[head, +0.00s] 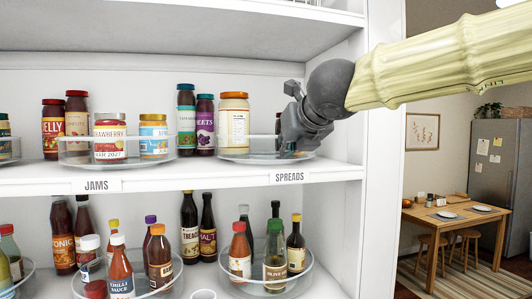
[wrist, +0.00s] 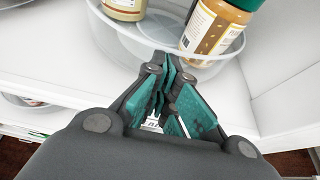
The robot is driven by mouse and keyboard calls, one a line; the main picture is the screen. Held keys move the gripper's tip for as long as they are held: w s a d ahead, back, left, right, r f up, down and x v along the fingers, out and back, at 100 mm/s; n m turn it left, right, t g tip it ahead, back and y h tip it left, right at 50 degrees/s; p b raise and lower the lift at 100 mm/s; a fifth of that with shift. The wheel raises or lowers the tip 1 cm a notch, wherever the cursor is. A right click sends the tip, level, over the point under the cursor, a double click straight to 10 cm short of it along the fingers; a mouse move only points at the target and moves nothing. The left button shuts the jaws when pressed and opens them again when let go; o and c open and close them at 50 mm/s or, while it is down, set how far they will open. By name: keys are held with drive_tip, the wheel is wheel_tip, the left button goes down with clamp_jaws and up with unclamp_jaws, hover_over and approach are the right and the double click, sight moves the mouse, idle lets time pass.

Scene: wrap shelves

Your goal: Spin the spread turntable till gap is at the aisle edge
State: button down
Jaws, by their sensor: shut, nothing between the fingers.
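The spread turntable (head: 262,158) is a clear round tray with a low rim on the upper shelf, above the SPREADS label (head: 289,177). A jar with an orange lid (head: 234,125) stands on its left side. My gripper (head: 288,150) is shut and empty at the front right rim. Its fingertips (wrist: 168,65) overlap the rim; contact is unclear. My gripper hides part of the turntable's right side.
The JAMS turntable (head: 75,160) stands to the left, with dark bottles (head: 186,120) between the two. The shelf's right side wall (head: 345,135) is close to my gripper. A lower shelf holds sauce and oil bottles on turntables (head: 262,288).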

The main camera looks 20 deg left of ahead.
drive_tip(key=shift+w+d+p, duration=0.55)
drive_tip(key=shift+w+d, duration=0.55)
drive_tip(key=shift+w, duration=0.05)
drive_tip(key=shift+s, duration=0.1)
drive_tip(key=shift+s+d, duration=1.1)
drive_tip(key=shift+d, duration=0.2)
drive_tip(key=v, duration=1.2)
